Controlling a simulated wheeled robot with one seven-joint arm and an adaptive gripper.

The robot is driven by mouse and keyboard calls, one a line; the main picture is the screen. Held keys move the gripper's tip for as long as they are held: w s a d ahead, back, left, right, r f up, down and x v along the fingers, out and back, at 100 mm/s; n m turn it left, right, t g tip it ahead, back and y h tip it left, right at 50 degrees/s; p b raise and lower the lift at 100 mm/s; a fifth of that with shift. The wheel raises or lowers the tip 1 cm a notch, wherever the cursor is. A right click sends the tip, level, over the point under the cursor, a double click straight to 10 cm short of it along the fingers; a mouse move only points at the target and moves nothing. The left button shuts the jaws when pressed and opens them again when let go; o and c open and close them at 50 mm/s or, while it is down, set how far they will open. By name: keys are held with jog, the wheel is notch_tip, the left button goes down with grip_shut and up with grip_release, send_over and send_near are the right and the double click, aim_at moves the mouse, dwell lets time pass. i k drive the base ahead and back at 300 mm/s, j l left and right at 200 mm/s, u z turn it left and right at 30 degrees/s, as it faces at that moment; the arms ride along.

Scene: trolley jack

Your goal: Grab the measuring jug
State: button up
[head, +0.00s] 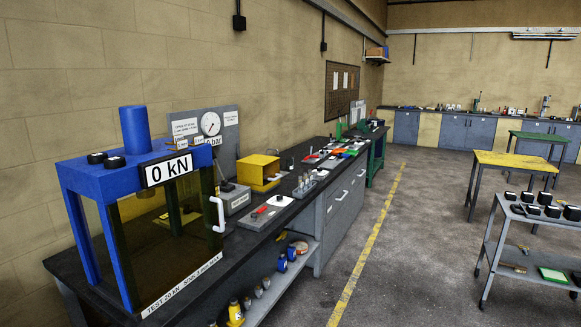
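I cannot make out a measuring jug in the head view. Small items stand along the long black bench (262,225) and on its lower shelf, too small or dark to name surely. On that shelf are a yellow item (235,314), grey cylinders and blue items (283,263). My gripper is not in view.
A blue press frame (77,240) with a tinted guard and "0 kN" display stands at the near left. A pressure gauge (210,123) is behind it. A grey trolley (495,245) and a yellow-topped table (515,162) stand right. The floor by the yellow line (366,250) is clear.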

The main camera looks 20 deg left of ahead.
aim_at(289, 162)
jog(key=u, duration=0.35)
jog(key=i, duration=4.2)
jog(key=i+u, duration=0.15)
jog(key=i, duration=0.9)
jog(key=i+l+u, duration=0.1)
jog(key=i, duration=0.9)
